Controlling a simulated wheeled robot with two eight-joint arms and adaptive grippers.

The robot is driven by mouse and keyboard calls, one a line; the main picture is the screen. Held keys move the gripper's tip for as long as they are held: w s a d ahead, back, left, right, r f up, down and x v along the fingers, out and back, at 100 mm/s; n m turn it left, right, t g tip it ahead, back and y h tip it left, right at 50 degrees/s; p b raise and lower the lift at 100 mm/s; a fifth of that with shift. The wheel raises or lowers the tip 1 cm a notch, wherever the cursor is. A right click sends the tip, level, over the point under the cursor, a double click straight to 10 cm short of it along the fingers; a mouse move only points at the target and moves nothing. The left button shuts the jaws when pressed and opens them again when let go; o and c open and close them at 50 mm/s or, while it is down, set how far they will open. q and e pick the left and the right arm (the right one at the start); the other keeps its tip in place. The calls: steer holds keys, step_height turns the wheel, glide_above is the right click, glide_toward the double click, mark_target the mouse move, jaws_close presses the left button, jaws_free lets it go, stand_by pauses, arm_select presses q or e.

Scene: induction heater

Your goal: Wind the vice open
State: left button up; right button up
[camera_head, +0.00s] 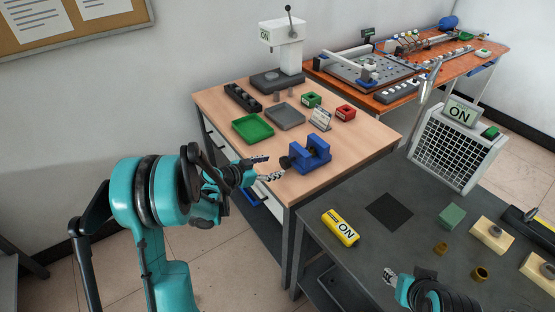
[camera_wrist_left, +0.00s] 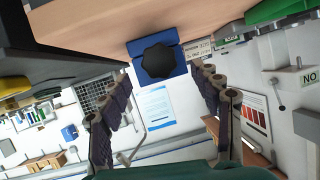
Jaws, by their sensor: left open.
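The blue vice (camera_head: 310,154) sits near the front right edge of the wooden table. Its black knob (camera_head: 285,162) faces my left gripper (camera_head: 271,167). In the wrist view the lobed black knob (camera_wrist_left: 158,61) stands in front of the blue vice body (camera_wrist_left: 176,47), between the two fingers of my left gripper (camera_wrist_left: 163,84) and beyond their tips. The left gripper is open and empty, a short way from the knob. How wide the vice jaws stand apart is hard to tell. My right gripper (camera_head: 390,276) is at the bottom of the head view, mostly cut off.
A green tray (camera_head: 252,128), a grey tray (camera_head: 285,116) and a white press (camera_head: 282,45) are behind the vice. Green (camera_head: 311,100) and red (camera_head: 345,112) boxes stand nearby.

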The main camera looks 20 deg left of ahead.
mark_target(283, 164)
arm_select(q)
steer(key=b+x, duration=0.2)
steer(key=x, duration=0.4)
steer(key=shift+d+f, duration=0.2)
steer(key=shift+w+d+f, duration=0.1)
steer(key=shift+w+d, duration=0.15)
steer(key=shift+w, duration=0.3)
steer(key=c, duration=1.2)
